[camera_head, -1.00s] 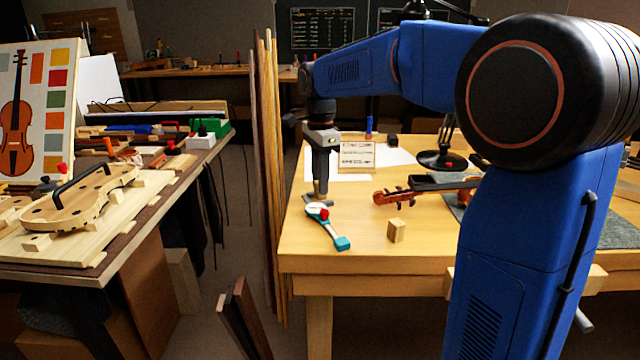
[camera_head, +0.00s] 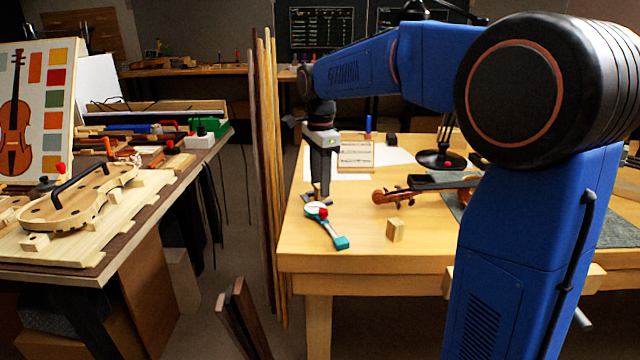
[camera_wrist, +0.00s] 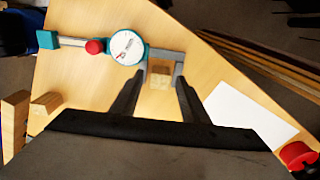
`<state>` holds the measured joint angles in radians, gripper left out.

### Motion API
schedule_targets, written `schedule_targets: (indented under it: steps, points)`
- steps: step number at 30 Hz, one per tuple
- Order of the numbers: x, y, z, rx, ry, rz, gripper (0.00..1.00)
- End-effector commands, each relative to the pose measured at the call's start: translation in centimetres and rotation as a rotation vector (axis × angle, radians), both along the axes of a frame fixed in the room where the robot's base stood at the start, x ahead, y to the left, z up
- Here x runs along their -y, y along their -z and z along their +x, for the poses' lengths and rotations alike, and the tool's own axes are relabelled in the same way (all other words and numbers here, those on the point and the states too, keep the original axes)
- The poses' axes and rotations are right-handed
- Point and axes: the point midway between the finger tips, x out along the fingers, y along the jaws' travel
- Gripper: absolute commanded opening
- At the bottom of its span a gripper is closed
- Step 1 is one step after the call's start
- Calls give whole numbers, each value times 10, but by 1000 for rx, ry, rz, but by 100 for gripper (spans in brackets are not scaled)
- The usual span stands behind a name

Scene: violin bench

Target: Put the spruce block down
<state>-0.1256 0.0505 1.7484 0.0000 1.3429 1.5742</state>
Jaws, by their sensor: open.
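A small pale wooden block, apparently the spruce block (camera_wrist: 160,79), shows in the wrist view just beyond and between the fingertips. My gripper (camera_wrist: 159,80) is open, with a gap between the block and each finger. In the head view my gripper (camera_head: 319,191) points down over the left part of the workbench, where the block is hard to make out. A grey piece lies around the block's far side, close to a teal dial gauge (camera_wrist: 126,47). The gauge also shows in the head view (camera_head: 318,211).
Another pale wooden block (camera_head: 395,229) stands on the workbench (camera_head: 300,247) to the right. A violin neck (camera_head: 400,195) lies behind it. White paper (camera_wrist: 245,113) and a printed board (camera_head: 356,154) lie further back. Upright wood strips (camera_head: 268,170) stand along the bench's left edge.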

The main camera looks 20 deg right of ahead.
Motion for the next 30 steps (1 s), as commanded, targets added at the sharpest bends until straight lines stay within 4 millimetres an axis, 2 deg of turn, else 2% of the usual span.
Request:
schedule_targets:
  steps: [12,18,24,30]
  points:
    - [0,-76,1,3,0,0,41]
    - [0,-103,0,2,0,0,41]
    - [0,-114,0,0,0,0,41]
    - [2,-115,-6,7,-21,1,41]
